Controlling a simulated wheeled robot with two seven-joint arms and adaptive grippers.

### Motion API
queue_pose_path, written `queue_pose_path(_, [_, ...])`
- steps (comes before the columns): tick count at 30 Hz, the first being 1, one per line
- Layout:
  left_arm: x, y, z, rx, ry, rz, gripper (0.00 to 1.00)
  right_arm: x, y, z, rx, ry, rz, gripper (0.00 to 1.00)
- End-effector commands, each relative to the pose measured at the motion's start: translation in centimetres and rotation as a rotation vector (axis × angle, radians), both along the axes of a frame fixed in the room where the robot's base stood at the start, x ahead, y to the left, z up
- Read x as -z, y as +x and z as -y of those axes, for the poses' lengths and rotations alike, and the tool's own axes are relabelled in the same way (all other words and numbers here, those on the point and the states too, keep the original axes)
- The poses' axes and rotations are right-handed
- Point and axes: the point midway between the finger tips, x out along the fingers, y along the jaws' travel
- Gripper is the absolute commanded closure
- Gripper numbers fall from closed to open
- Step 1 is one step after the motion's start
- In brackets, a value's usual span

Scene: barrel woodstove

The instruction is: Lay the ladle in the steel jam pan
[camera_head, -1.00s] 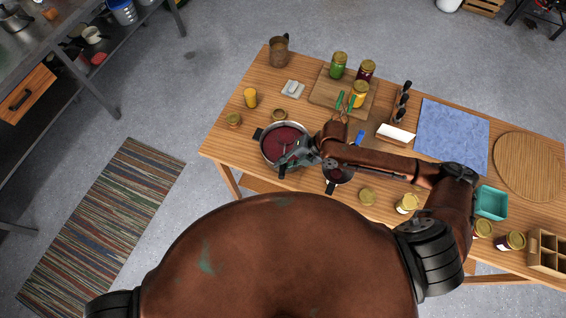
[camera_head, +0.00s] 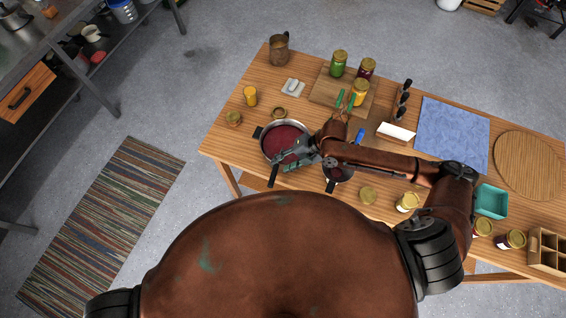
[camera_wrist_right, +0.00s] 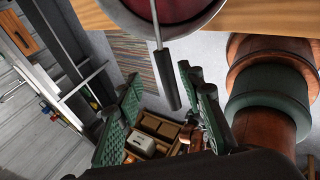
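The steel jam pan (camera_head: 269,152) stands near the table's left front edge, with dark red jam inside. The ladle (camera_head: 273,176) leans over its near rim, with the black grip hanging outside. The right wrist view shows the ladle's thin shaft and black grip (camera_wrist_right: 168,88) crossing the pan's rim (camera_wrist_right: 192,27); its bowl is out of sight. My right gripper (camera_head: 281,163) is at the pan's near right rim. Its fingers are spread apart, with the grip just beyond the fingertips and nothing seen clamped between them. My left gripper is out of view.
A smaller dark pan (camera_head: 342,176) stands just right of the jam pan, close under my right arm. A lid (camera_head: 279,113) and a yellow jar (camera_head: 250,97) are behind it. A cutting board (camera_head: 325,93) with jars lies farther back.

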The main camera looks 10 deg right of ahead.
Motion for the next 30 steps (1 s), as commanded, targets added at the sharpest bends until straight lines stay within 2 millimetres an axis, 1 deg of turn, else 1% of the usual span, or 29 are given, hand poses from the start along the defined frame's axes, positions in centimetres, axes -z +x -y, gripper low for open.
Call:
queue_pose_path(5, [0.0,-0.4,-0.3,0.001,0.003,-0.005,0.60,-0.1,0.0,0.2,0.001,-0.001,-0.001,0.65])
queue_pose_path(8, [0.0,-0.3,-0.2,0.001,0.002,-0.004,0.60,-0.8,0.0,0.8,0.002,-0.002,0.000,0.65])
queue_pose_path(11, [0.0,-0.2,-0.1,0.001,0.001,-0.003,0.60,-2.2,-0.2,1.8,0.001,-0.004,0.003,0.65])
queue_pose_path(15, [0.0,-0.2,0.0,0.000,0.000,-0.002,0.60,-4.7,-0.6,3.5,0.001,-0.003,0.004,0.65])
queue_pose_path(21, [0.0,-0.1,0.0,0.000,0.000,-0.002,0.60,-7.7,-1.1,5.7,0.001,-0.003,0.002,0.65])
queue_pose_path(24, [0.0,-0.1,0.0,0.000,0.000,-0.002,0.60,-8.7,-1.2,6.5,0.001,-0.003,0.001,0.65])
queue_pose_path(30, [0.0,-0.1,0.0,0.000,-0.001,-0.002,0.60,-9.6,-1.4,7.0,0.000,0.000,0.000,0.65])
